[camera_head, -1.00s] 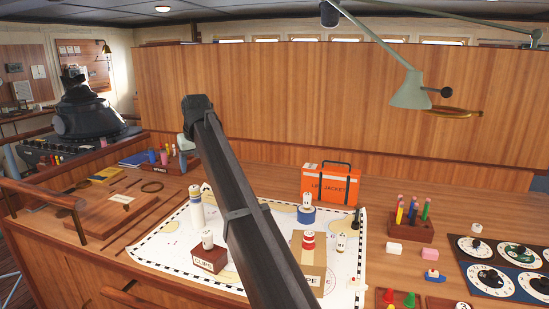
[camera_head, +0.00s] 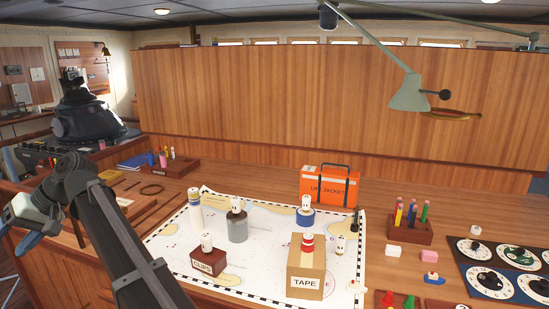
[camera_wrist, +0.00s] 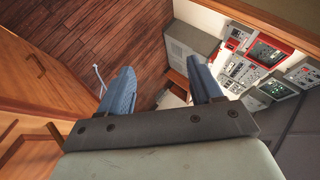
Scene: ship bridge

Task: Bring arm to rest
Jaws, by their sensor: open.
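My gripper (camera_head: 28,232) is at the far left of the head view, off the left end of the chart table, with its blue fingers pointing down and left. In the wrist view my gripper (camera_wrist: 164,78) shows two blue fingers spread apart with nothing between them. Below them are a dark plank floor (camera_wrist: 90,45) and a console with screens (camera_wrist: 255,65). My arm crosses the lower left of the head view and hides part of the table's left side.
On the chart (camera_head: 255,275) stand a CLIPS box (camera_head: 208,264), a TAPE box (camera_head: 305,283), a grey cylinder (camera_head: 237,231) and small white figures. An orange life jacket case (camera_head: 329,186) and a pen block (camera_head: 405,230) stand behind and right. A green lamp (camera_head: 408,95) hangs above.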

